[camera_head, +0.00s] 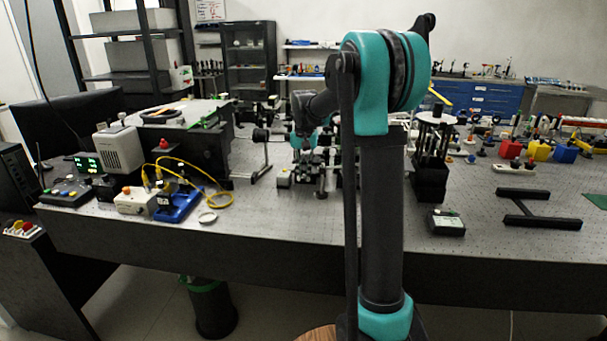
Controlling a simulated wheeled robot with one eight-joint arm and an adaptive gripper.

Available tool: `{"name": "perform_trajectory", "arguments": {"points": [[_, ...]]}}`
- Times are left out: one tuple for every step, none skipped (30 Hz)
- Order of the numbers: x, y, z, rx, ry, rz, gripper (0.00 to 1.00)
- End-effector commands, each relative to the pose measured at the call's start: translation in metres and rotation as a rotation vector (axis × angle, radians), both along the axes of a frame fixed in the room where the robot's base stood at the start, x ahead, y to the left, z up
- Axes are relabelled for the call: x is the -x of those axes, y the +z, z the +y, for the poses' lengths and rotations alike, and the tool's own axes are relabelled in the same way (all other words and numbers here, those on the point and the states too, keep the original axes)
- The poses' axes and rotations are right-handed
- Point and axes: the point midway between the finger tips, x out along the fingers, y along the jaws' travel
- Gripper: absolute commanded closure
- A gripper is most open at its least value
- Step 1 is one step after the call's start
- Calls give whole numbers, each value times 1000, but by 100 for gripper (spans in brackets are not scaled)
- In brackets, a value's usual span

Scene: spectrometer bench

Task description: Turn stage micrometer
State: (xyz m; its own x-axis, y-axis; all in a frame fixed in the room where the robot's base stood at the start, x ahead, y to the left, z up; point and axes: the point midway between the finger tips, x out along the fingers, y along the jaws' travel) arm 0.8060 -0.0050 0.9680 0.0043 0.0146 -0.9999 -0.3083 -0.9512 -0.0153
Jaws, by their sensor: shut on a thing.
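My teal and dark arm reaches away over the bench, and my gripper (306,160) points down at a dark optical stage (308,182) left of the picture's middle. The gripper is small and dark against the stage. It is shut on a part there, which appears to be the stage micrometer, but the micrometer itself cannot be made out. My upright arm link hides the bench just right of the stage.
The perforated bench top (480,227) has a clear front strip. Left stand a grey box (119,149), a blue unit (177,205) and a looped yellow cable (221,199). Right are a small black box (446,222) and a black H-shaped frame (540,221).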

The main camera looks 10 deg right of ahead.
Motion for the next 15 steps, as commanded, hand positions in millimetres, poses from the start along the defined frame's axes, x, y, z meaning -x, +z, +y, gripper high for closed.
{"name": "perform_trajectory", "arguments": {"points": [[1, 0, -2, -20, -2, -5, 100], [1, 0, -2, -39, -4, -10, 100], [2, -1, -4, -68, -5, -19, 100], [2, -1, -5, -94, -5, -28, 100], [2, -1, -5, -121, -6, -38, 100], [2, -1, -7, -160, -6, -49, 100], [3, -1, -7, -187, -6, -58, 100], [3, -2, -8, -213, -6, -68, 100], [3, -2, -8, -248, -6, -79, 100], [3, -2, -9, -271, -5, -87, 100], [3, -2, -9, -293, -5, -94, 100], [3, -2, -9, -319, -4, -101, 100], [3, -3, -9, -335, -4, -108, 100], [3, -3, -9, -350, -4, -111, 100], [4, -3, -9, -364, -3, -117, 100]]}}
